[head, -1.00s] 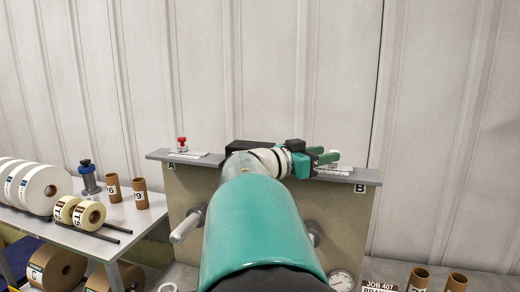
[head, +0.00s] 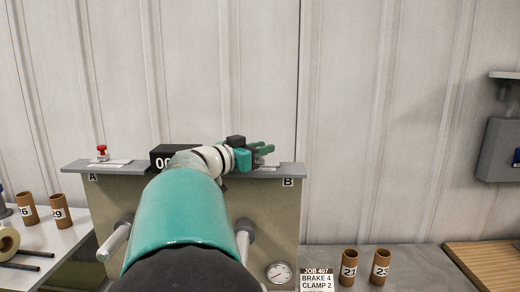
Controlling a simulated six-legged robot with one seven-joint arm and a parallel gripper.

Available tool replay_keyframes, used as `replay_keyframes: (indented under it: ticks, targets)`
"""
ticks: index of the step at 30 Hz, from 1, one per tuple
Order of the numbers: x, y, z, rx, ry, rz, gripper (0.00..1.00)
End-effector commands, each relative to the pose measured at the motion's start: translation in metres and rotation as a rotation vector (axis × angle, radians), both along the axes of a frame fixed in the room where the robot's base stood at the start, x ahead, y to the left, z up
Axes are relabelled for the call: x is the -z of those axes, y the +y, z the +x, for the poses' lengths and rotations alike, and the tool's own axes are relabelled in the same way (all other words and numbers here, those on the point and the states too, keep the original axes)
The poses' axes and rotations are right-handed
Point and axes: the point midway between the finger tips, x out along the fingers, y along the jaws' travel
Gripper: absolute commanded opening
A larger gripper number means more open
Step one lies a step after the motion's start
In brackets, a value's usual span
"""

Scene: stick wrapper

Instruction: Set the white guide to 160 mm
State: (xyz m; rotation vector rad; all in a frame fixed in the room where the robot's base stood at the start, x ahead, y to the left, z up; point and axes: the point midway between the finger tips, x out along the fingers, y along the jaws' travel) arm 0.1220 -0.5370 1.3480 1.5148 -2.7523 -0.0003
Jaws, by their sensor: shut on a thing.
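The machine's grey top ledge (head: 128,169) runs from the A end at left to the B end at right. My gripper (head: 264,151) is at the B end, just above the ledge. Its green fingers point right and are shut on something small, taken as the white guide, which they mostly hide. A white scale strip (head: 266,168) shows in part below the fingers. At the A end stands a red-topped knob (head: 102,152) beside another white strip. A black display (head: 160,160) shows zeros at its left; my arm covers the rest. The guide's setting cannot be read.
Two grey rollers stick out in front, at left (head: 115,242) and right (head: 246,233). A gauge (head: 279,271), job card (head: 317,280) and cardboard cores (head: 349,268) sit at lower right. More cores (head: 60,214) stand at left. The wall is close behind.

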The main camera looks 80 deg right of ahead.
Motion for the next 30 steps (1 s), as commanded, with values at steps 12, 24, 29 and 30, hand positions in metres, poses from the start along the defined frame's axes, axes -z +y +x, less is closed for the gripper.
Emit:
replay_keyframes:
  ticks: [12, 24, 29, 30]
  targets:
    - [0.0, -0.004, -0.019, -0.001, 0.001, -0.001, 0.0]
    - [0.0, -0.004, -0.019, 0.0, 0.0, 0.0, 0.41]
    - [0.0, 0.001, -0.016, -0.001, 0.0, -0.001, 0.41]
    - [0.0, 0.004, -0.014, -0.001, 0.0, -0.001, 0.41]
